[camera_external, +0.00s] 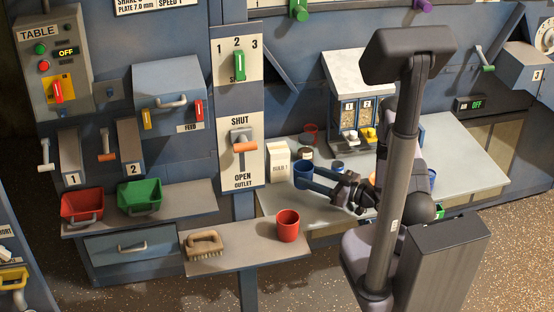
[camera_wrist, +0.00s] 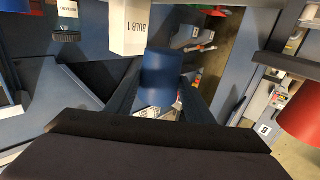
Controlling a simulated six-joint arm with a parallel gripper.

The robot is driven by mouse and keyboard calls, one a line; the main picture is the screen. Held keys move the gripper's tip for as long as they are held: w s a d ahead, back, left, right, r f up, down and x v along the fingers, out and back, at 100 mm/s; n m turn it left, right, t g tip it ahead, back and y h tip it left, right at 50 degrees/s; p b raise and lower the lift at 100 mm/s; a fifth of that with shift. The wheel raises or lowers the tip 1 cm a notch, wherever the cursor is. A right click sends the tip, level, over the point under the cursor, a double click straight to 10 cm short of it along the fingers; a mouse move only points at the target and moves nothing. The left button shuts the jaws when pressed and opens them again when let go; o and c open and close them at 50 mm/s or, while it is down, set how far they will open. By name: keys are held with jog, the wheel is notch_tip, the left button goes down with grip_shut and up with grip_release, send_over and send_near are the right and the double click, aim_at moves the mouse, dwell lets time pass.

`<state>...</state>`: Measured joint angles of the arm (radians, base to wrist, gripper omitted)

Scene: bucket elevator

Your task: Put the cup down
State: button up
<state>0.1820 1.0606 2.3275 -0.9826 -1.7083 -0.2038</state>
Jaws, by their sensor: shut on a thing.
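A blue cup (camera_external: 302,174) is at the left end of the grey bench (camera_external: 284,207). My gripper (camera_external: 316,182) reaches in from the right and is shut on the blue cup. In the wrist view the blue cup (camera_wrist: 162,72) sits upright between my two fingers. I cannot tell whether its base touches the bench or hangs a little above it. A red cup (camera_external: 288,226) stands on the lower shelf in front and shows at the right edge of the wrist view (camera_wrist: 303,110).
A white BULB 1 box (camera_external: 279,162) stands close to the blue cup's left. Small jars (camera_external: 305,153) and a dispenser (camera_external: 357,88) are behind. A brush (camera_external: 205,243) lies on the lower shelf (camera_external: 245,250). Red (camera_external: 82,206) and green (camera_external: 140,196) bins sit left.

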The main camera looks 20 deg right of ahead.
jog(key=shift+f+b, duration=1.55)
jog(key=shift+f, duration=0.85)
jog(key=shift+f, duration=0.1)
jog(key=shift+f+b, duration=1.5)
jog(key=shift+f, duration=0.25)
jog(key=shift+f, duration=0.2)
jog(key=o, duration=1.1)
jog(key=shift+r, duration=0.15)
